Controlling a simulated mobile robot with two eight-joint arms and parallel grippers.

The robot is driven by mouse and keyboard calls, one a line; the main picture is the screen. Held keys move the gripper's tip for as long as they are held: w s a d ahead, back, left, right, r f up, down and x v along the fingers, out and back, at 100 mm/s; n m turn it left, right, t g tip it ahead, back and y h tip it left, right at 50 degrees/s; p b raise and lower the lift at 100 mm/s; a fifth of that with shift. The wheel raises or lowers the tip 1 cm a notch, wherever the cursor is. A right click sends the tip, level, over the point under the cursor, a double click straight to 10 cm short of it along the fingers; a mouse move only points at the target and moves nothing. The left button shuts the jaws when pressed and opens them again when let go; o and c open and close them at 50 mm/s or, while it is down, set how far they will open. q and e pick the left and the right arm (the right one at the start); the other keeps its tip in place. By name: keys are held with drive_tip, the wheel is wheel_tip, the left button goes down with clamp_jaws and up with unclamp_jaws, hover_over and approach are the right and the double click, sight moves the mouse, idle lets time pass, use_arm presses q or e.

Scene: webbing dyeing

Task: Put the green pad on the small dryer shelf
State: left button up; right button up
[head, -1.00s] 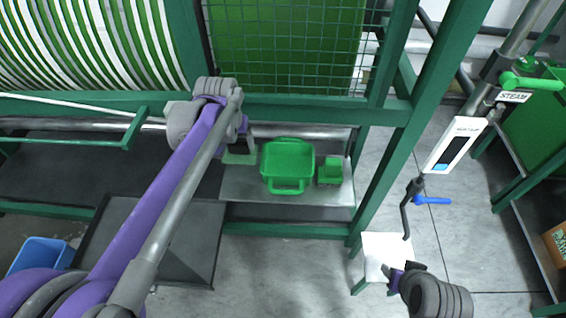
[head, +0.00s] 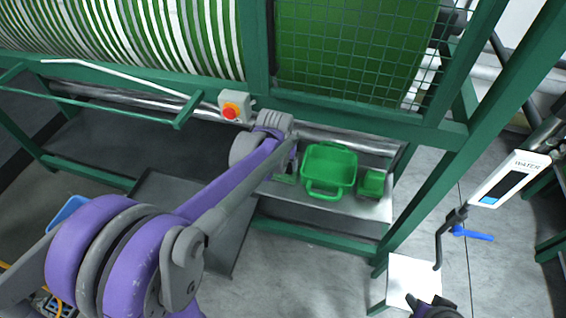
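The small dryer shelf (head: 350,208) is a grey metal plate low on the green machine frame. My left arm reaches in from the lower left. The fingers are too small and hidden to show whether they are open or whether they touch the piece.
A green tub with a handle (head: 329,168) and a small green box (head: 372,184) stand on the shelf, right of my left gripper. A red button box (head: 234,108) sits on the frame above. A white stool (head: 411,278) and a valve pipe stand at right.

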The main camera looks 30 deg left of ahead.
use_arm(q)
drive_tip(key=o, duration=0.7)
drive_tip(key=shift+f, duration=0.2)
drive_tip(key=o, duration=0.4)
drive_tip(key=shift+r, duration=0.1)
drive_tip(key=shift+s+r, duration=0.1)
drive_tip(key=shift+r, duration=0.4)
drive_tip(key=a+p+v, duration=0.1)
drive_tip(key=v, duration=1)
drive_tip(key=s+d+f+m, duration=0.1)
drive_tip(key=s+d+f, duration=0.2)
drive_tip(key=s, duration=0.2)
drive_tip(key=s+d+f+m+t, duration=0.1)
drive_tip(key=s+d+f, duration=0.2)
drive_tip(key=s, duration=0.2)
drive_tip(key=s+d+f+t, duration=0.1)
drive_tip(key=s+d+f, duration=0.2)
drive_tip(key=s, duration=0.2)
drive_tip(key=shift+s+d+m+h, duration=0.3)
drive_tip(key=shift+d+m+h, duration=0.1)
